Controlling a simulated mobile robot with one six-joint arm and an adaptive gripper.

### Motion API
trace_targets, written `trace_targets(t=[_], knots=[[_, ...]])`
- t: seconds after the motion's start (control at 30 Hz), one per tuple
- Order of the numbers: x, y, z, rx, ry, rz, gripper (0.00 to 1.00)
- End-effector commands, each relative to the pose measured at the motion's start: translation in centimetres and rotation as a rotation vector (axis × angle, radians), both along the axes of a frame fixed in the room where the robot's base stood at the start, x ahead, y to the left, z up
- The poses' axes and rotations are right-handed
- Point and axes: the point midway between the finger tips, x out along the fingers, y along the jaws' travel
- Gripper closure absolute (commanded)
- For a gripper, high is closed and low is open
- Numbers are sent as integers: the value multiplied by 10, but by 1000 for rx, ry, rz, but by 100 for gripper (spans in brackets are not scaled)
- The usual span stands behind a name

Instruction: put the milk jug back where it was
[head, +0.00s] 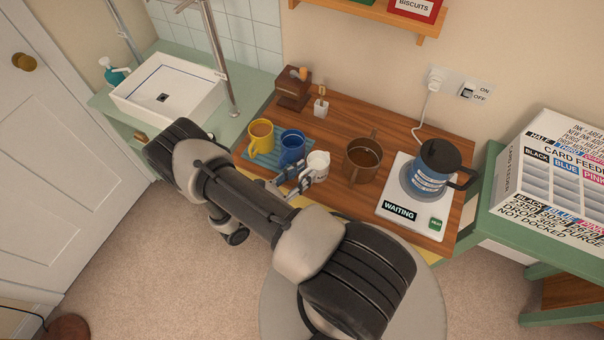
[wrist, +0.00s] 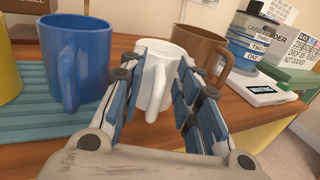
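The milk jug (head: 318,165) is small and white and stands upright on the wooden counter, just right of the striped blue mat (head: 246,163). In the wrist view the jug (wrist: 160,68) is straight ahead, its handle facing me. My gripper (head: 300,178) is at the jug's near side. In the wrist view my gripper (wrist: 160,90) has its fingers apart, one on each side of the handle, with space showing around it. The fingertips partly hide the jug's sides; whether they touch it I cannot tell.
A blue mug (head: 292,147) and a yellow mug (head: 261,138) stand on the mat, left of the jug. A brown pot (head: 361,161) stands close on the right. Beyond it a blue kettle (head: 434,168) sits on a white base (head: 397,210) marked WAITING. Behind are a grinder (head: 293,90) and small pot (head: 321,108).

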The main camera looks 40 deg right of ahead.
Motion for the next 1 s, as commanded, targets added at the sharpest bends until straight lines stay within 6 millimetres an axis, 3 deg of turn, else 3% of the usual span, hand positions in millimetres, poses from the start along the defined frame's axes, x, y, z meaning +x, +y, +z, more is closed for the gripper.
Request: trace_targets(t=[0.17,0.6,0.87,1.0], knots=[[0,2,5,0,0,2,70],[1,91,4,0,-2,6,70],[1,119,5,3,-4,-3,70],[8,125,26,50,-52,-61,70]])
